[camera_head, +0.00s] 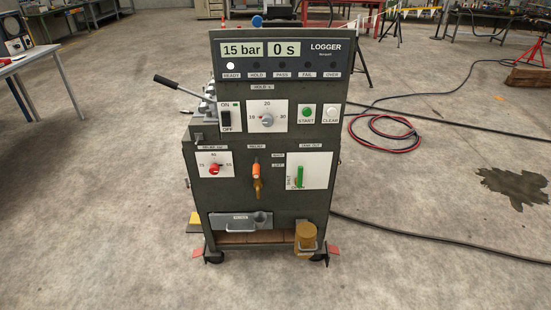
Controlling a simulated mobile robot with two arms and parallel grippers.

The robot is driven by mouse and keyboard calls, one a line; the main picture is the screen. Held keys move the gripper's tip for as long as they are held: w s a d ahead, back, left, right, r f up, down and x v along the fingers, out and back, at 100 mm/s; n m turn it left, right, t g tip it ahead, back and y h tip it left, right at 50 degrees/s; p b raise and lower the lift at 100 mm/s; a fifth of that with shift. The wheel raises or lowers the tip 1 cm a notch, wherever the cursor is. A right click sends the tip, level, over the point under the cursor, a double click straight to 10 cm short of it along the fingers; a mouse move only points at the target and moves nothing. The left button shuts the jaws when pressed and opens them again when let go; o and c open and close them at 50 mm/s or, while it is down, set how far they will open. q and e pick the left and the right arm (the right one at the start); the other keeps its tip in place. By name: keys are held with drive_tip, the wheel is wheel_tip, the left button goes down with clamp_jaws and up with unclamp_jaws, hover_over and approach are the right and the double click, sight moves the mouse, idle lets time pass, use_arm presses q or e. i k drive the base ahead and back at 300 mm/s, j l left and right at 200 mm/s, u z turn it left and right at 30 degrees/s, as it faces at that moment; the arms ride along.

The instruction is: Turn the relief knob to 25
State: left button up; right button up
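The red relief knob (214,169) sits on a white scale plate (221,160) at the left of the cart's lower front panel. Small numbers stand left of, above and right of the knob; they are blurred, and the left one looks like 25. I cannot tell for sure where the knob points. Nothing touches it. Neither of my grippers shows in the head view.
The dark wheeled logger cart (270,190) stands ahead, its display reading 15 bar and 0 s. It carries a grey hold knob (267,121), an orange-handled valve (256,171) and a green lever (299,176).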

sight(215, 168)
drive_tip(key=i+j+u, duration=0.45)
drive_tip(key=i+u, duration=0.25)
drive_tip(key=i, duration=0.15)
